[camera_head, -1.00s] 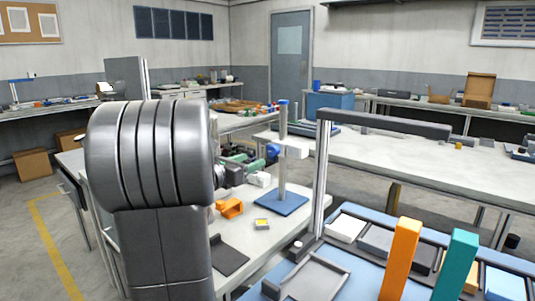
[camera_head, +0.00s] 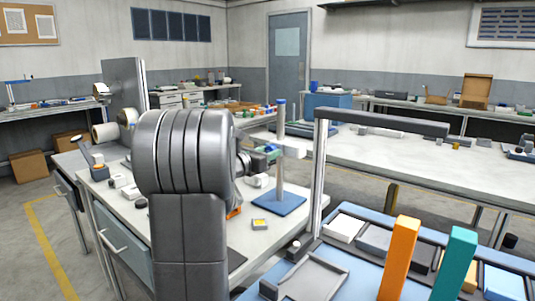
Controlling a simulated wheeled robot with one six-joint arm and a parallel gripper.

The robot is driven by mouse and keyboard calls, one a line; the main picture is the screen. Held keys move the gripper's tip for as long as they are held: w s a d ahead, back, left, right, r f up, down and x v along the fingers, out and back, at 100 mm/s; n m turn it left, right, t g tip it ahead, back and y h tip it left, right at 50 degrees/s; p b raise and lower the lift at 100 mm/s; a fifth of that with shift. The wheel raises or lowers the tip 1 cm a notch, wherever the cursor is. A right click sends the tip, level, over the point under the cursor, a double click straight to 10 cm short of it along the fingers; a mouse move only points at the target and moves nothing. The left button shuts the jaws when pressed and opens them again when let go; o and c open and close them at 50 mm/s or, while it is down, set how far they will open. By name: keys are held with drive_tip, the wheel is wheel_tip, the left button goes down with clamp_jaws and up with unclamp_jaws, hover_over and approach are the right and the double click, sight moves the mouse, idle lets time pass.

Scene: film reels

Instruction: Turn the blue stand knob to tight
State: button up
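The blue stand has a flat blue base (camera_head: 279,203) on the near workbench and an upright grey post (camera_head: 281,165) with a blue cap on top. A pale block (camera_head: 291,148) sits on the post about halfway up. Small green and blue parts (camera_head: 264,149) show just left of the post; I cannot tell which is the knob or how it is set. My arm's large grey links stand left of the stand. A dark wrist part shows beside the post, but the fingers are too small and covered to make out.
A yellow-topped block (camera_head: 260,224) lies in front of the base. A grey frame post (camera_head: 319,180) rises to the right, beside a blue bench with an orange upright (camera_head: 399,258) and a teal upright (camera_head: 455,264). A drawer (camera_head: 124,252) is at left.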

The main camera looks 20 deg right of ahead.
drive_tip(key=c, duration=0.5)
drive_tip(key=shift+f+b, duration=0.1)
drive_tip(key=shift+b, duration=0.3)
drive_tip(key=m+b, duration=0.8)
drive_tip(key=b, duration=0.2)
drive_tip(key=shift+b, duration=0.35)
drive_tip(key=o, duration=1)
drive_tip(key=shift+c, duration=0.2)
